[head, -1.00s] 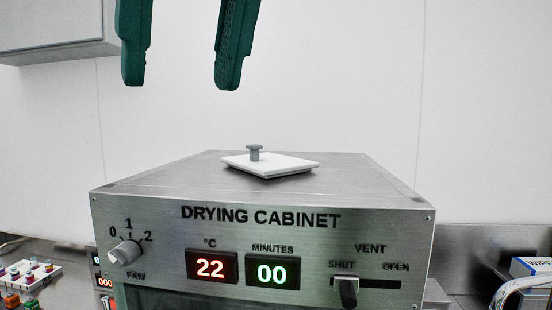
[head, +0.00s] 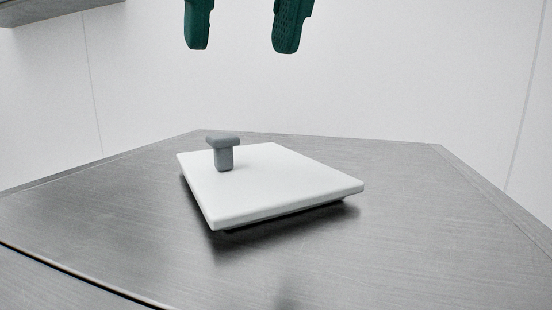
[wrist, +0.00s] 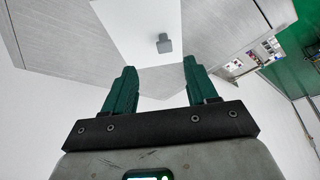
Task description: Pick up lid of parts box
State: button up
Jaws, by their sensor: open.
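The lid (head: 275,185) is a white, flat, four-sided plate with a grey T-shaped knob (head: 223,155) standing up from it. It lies on the steel top of the drying cabinet, its edge slightly above the metal. My gripper (head: 243,48) has green fingers, open and empty, above the lid and apart from it. In the wrist view the lid (wrist: 130,35) lies beyond the fingers (wrist: 156,75), and the knob (wrist: 163,43) shows a little right of the middle between them. The box itself is not seen.
The cabinet's brushed steel top (head: 110,210) is bare around the lid. A pale wall (head: 400,70) stands behind it, and a grey box edge (head: 40,10) hangs at the upper left. The wrist view shows a cluttered bench (wrist: 255,57) at the right.

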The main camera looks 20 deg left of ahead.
aim_at(223, 137)
jog(key=x, duration=0.4)
jog(key=shift+w+a+f, duration=0.1)
jog(key=shift+f, duration=0.1)
jog(key=p+x, duration=0.1)
jog(key=x, duration=0.1)
jog(key=a+x, duration=0.1)
jog(key=x, duration=0.1)
jog(key=shift+p, duration=0.35)
jog(key=shift+w+a+f, duration=0.15)
jog(key=shift+f, duration=0.35)
jog(key=shift+c, duration=0.4)
grip_shut()
